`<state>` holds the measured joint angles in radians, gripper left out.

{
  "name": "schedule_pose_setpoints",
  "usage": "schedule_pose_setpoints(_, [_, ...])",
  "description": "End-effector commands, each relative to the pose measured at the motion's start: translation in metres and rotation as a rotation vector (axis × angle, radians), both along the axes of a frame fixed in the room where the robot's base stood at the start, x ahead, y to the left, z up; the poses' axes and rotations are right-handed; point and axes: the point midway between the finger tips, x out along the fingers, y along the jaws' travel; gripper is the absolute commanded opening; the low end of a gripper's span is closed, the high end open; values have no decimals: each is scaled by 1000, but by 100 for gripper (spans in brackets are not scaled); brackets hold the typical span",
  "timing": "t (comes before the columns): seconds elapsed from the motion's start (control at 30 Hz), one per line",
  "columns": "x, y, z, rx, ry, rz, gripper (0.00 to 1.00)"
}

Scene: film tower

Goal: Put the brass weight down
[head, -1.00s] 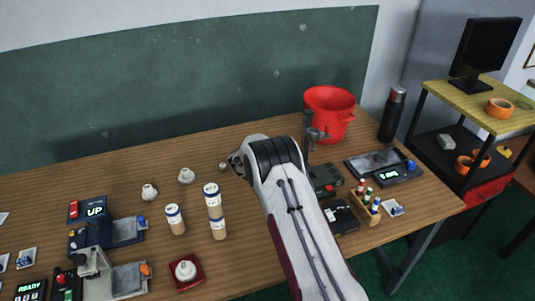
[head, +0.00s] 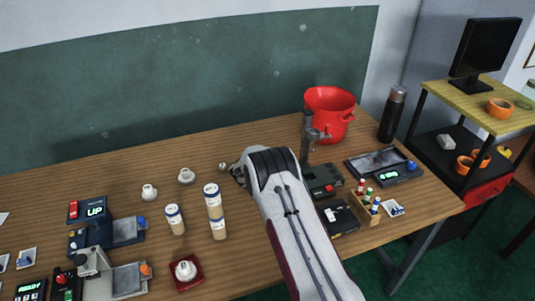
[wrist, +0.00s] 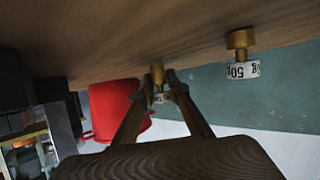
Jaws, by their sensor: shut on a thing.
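In the wrist view, which is upside down, my gripper (wrist: 158,82) is shut on a brass weight (wrist: 157,71) with a pale band. The held weight is very near the wooden table top; whether it touches cannot be told. A second brass weight (wrist: 241,39) with a white band reading 50 stands on the table to the right in that view. In the head view my arm hides the held weight and most of my gripper. A small pale thing (head: 222,166) shows just left of my wrist there.
The red bucket (head: 330,112) stands at the back right. Cream cylinders, one stack (head: 215,212) and one single (head: 174,219), stand left of my arm. Two small white pieces (head: 149,192) (head: 186,176) stand farther left. A red dish (head: 187,284) is in front. The back of the table is mostly clear.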

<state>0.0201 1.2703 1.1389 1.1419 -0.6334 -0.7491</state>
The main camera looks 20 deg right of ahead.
Motion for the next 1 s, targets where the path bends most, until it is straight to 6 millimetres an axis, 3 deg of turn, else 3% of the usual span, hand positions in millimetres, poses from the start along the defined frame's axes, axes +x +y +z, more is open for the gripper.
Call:
schedule_pose_setpoints(0.4, [0,0,-3,-1,1,0,0])
schedule_pose_setpoints(0.43, [0,0,-4,0,1,0,18])
schedule_pose_setpoints(0.5, [0,0,-4,0,1,0,32])
schedule_pose_setpoints(1.0, [0,0,0,0,0,0,32])
